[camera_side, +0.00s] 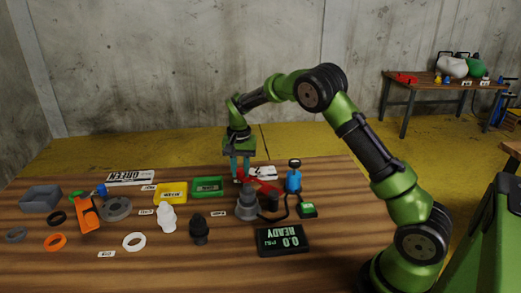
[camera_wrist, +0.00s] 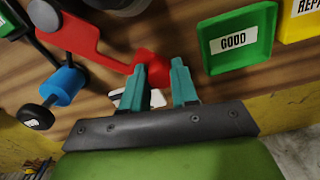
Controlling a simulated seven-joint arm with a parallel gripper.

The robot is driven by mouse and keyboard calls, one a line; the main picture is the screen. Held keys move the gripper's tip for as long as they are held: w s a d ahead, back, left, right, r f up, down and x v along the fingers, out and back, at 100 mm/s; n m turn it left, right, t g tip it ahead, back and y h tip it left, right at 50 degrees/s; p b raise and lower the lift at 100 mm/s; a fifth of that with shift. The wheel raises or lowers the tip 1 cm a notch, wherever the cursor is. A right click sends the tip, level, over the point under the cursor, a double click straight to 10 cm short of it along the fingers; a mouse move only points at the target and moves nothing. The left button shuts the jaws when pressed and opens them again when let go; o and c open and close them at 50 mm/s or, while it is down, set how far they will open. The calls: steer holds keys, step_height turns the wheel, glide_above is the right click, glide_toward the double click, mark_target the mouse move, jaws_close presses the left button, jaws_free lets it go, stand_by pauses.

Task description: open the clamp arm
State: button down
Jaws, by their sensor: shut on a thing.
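The red clamp arm (camera_side: 264,185) runs from the grey test fixture (camera_side: 246,208) toward my gripper (camera_side: 241,170) in the side view. In the wrist view the clamp arm (camera_wrist: 85,42) is a long red bar ending in a square red tab (camera_wrist: 151,64). My gripper (camera_wrist: 160,75) has its teal fingers on either side of this tab and is shut on it. The fingers hide part of the tab. The clamp's exact angle is hard to judge in the side view.
A green tray marked GOOD (camera_side: 207,186) and a yellow tray (camera_side: 171,194) stand left of my gripper. A blue cylinder (camera_side: 293,178) stands to the right. A display reading READY 0.0 (camera_side: 283,240), white and black valves and several rings lie nearer the front.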

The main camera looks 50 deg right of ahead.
steer(key=shift+s+d+r+m, duration=0.1)
steer(key=shift+s+d+m, duration=0.1)
steer(key=shift+d+m, duration=1.1)
steer(key=shift+d, duration=0.25)
steer(key=c, duration=1.1)
jaws_free()
steer(key=shift+a, duration=0.1)
step_height(320, 180, up, 17)
steer(key=shift+f, duration=0.1)
